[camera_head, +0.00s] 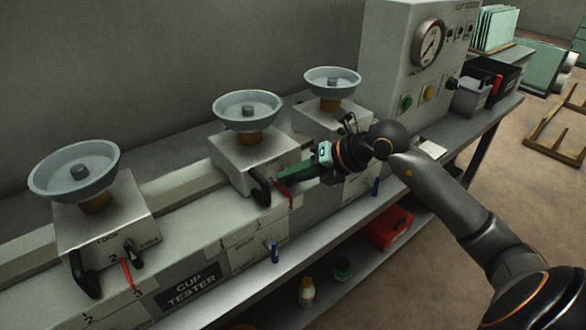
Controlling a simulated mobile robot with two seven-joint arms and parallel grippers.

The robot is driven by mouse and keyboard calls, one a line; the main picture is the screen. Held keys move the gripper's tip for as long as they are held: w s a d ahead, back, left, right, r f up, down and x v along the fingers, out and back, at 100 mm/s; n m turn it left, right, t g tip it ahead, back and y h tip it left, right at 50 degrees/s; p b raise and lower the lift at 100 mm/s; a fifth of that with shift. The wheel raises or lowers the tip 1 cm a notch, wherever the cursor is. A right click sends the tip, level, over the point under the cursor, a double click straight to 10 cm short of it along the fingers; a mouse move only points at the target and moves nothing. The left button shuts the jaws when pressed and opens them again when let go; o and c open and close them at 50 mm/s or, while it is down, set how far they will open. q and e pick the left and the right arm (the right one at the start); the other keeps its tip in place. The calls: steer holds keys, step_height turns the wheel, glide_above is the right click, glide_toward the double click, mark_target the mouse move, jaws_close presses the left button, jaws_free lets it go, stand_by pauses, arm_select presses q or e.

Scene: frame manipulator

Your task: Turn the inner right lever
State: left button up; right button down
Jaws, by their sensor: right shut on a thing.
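The cup tester (190,288) is a long pale bench unit with three stations, each with a grey bowl on top. The middle station (236,157) has a black lever (259,186) at its front and a thin red lever (284,193) to the right of that. My right gripper (290,174) reaches in from the right, and its fingers are shut on a lever at the right side of the middle station. The fingers hide the held part, so I cannot tell its exact angle. My left gripper is not in view.
The left station (103,226) has similar levers. The right station (335,112) stands close behind my right gripper and is partly hidden. A box with a gauge (428,42) is at the back. A red bin (389,228) and bottles sit on the shelf below.

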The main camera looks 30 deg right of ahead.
steer(key=shift+n+h, duration=0.5)
steer(key=shift+h, duration=0.3)
steer(key=shift+n+h, duration=0.3)
steer(key=shift+h, duration=0.5)
steer(key=n+h+b, duration=0.1)
steer(key=h+b, duration=0.1)
steer(key=h, duration=0.1)
steer(key=shift+n+b, duration=0.35)
steer(key=shift+n, duration=0.05)
steer(key=shift+h, duration=0.3)
steer(key=c, duration=0.8)
jaws_free()
